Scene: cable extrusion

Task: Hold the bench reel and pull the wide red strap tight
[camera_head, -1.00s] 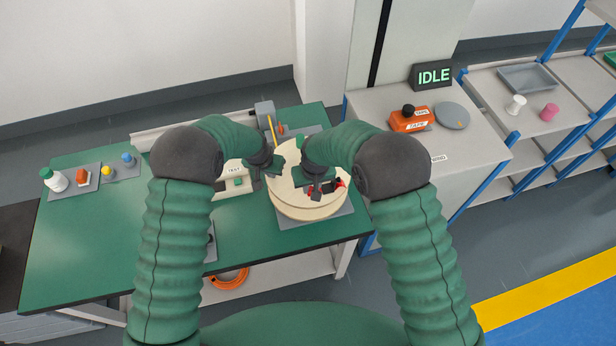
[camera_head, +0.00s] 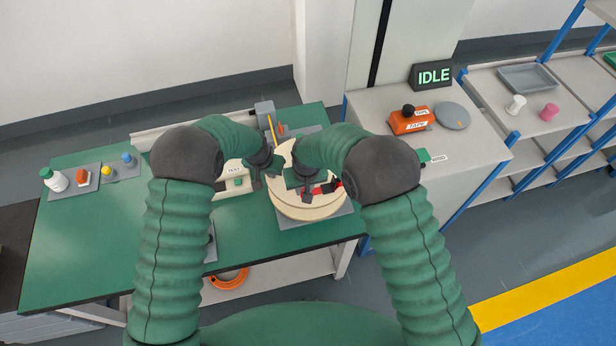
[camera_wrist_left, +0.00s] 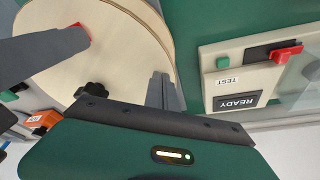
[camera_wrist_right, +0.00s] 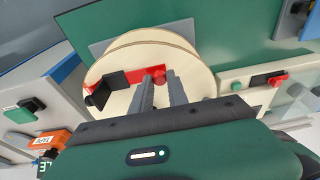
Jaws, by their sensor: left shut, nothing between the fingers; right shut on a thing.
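The bench reel (camera_head: 300,211) is a pale wooden drum on a grey plate at the right of the green bench. The red strap (camera_head: 340,188) shows on its top face beside a black piece. In the right wrist view the strap (camera_wrist_right: 195,70) runs across the drum, with the black piece (camera_wrist_right: 108,88) at its left. My right gripper (camera_head: 307,194) is over the reel, shut on the red strap; its fingers (camera_wrist_right: 160,86) partly hide it. My left gripper (camera_head: 274,168) is shut and empty at the reel's left rim; its fingers (camera_wrist_left: 163,88) show against the drum's edge.
A test box (camera_head: 232,182) with a green button stands left of the reel; its screen reads READY (camera_wrist_left: 238,100). Small bottles and parts sit at the bench's far left. A side cabinet (camera_head: 470,150) holds an orange tape unit (camera_head: 409,120). The bench's left middle is clear.

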